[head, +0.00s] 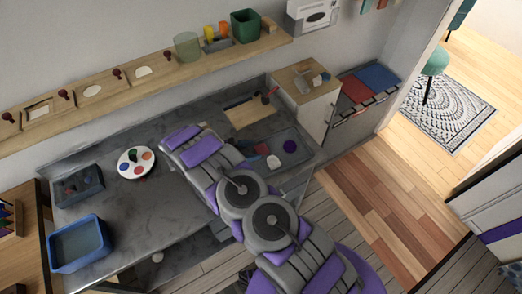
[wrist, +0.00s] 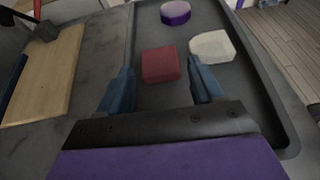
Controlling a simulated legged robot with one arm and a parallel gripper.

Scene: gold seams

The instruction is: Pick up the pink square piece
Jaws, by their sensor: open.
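The pink square piece (wrist: 160,65), a dark reddish-pink block with rounded corners, lies in a dark grey tray (wrist: 150,115) in the wrist view. My gripper (wrist: 161,75) is open. Its two blue fingers come in from below, with the piece ahead between the lines of their tips; I cannot tell how high the fingers are above it. The right finger is close to a white piece (wrist: 211,46). In the head view the reddish piece (head: 262,149) shows in the tray beyond my arm, which hides part of the tray.
A purple round piece (wrist: 175,13) lies farther back in the tray. The tray's raised right rim (wrist: 262,75) is near the right finger. A wooden board (wrist: 45,75) lies left of the tray. The counter (head: 150,205) also holds a round paint palette (head: 136,162) and a blue tub (head: 80,243).

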